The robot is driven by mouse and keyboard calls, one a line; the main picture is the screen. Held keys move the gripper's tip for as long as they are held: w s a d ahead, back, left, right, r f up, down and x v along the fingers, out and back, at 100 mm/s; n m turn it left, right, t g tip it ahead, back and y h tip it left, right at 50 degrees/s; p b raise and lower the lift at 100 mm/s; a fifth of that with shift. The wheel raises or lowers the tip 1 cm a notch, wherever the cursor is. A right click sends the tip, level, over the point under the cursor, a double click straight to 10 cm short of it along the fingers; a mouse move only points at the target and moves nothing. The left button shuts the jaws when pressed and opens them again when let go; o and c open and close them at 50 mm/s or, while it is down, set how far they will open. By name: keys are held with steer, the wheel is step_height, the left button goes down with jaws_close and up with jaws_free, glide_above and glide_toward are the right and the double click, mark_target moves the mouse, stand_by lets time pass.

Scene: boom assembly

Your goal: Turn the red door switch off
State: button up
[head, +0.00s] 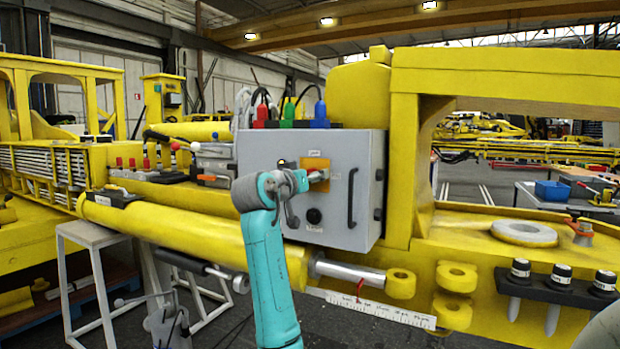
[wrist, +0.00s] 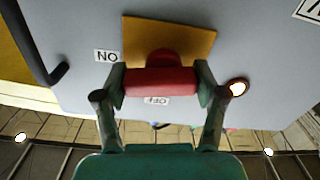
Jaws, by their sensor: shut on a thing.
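The red door switch (wrist: 160,82) sits on an orange-yellow plate (wrist: 190,40) on the grey cabinet door. In the wrist view its red bar lies level across the picture. My gripper (head: 318,177) is shut on the switch, one finger at each end of the bar. An ON label (wrist: 107,56), upside down, is left of the switch, and an OFF label (wrist: 156,100) is just below it, partly covered by the bar. In the head view my gripper hides the switch, and the plate (head: 316,165) shows around it. Which label the switch points to cannot be told.
The grey cabinet (head: 262,150) carries a black door handle (head: 351,198) and a black knob (head: 314,216). Red, green and blue connectors (head: 290,113) stand on top. A yellow boom cylinder (head: 190,232) runs below, and a yellow frame post (head: 402,170) stands close at the right.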

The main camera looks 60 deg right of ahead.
steer(key=n, duration=0.4)
steer(key=shift+n, duration=0.3)
steer(key=n, duration=0.3)
steer(key=shift+w+r+n, duration=0.1)
steer(key=shift+n, duration=0.2)
steer(key=n, duration=0.3)
steer(key=shift+n, duration=0.3)
steer(key=shift+w+n, duration=0.1)
steer(key=shift+n, duration=1.8)
steer(key=o, duration=1.1)
steer(key=shift+o, duration=0.2)
steer(key=shift+a, duration=0.15)
steer(key=a, duration=1.1)
steer(key=shift+s+a, duration=0.35)
steer(key=shift+s, duration=0.1)
